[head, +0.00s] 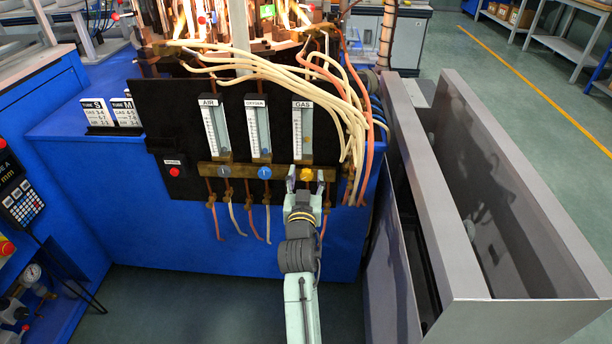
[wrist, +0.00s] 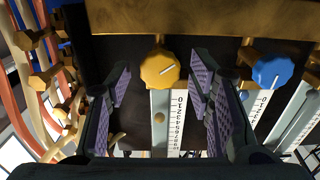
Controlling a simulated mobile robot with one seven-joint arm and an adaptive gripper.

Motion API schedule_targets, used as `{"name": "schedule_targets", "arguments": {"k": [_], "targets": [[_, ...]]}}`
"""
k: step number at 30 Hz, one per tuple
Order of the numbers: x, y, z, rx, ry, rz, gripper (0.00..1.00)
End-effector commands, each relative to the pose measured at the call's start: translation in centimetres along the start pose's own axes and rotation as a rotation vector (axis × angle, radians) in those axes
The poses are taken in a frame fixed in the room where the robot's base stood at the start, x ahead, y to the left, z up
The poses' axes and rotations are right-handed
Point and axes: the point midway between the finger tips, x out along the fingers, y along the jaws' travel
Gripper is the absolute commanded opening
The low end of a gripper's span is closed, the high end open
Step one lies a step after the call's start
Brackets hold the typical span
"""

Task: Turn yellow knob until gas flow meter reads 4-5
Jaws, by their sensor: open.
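The yellow knob (head: 306,174) sits on the brass bar below the gas flow meter (head: 302,131). My gripper (head: 306,184) is at the knob, with one fingertip on each side. In the wrist view the yellow knob (wrist: 160,68) shows whole between the purple-padded fingers of my gripper (wrist: 160,84). The fingers are open, with a visible gap on both sides of the knob. A white mark on the knob points slantwise. The gas flow meter (wrist: 159,140) shows a small round float, seemingly beside the low numbers near 3; the exact reading is hard to tell.
The blue oxygen knob (head: 264,172) is left of the yellow one; it shows on the right in the wrist view (wrist: 271,71). The air knob (head: 223,171) is farther left. Hoses (head: 350,125) hang close on the right. A grey metal enclosure (head: 440,210) stands to the right. Flames burn above.

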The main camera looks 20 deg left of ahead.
Motion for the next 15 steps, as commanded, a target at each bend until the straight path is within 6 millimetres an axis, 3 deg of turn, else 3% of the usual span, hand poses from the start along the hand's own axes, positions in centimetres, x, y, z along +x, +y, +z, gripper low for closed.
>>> {"name": "schedule_targets", "arguments": {"k": [7, 15], "targets": [[0.09, 0.0, 0.04, 0.0, 0.0, 0.0, 0.48], [0.07, 0.0, 0.03, 0.0, 0.0, 0.0, 0.31]]}}
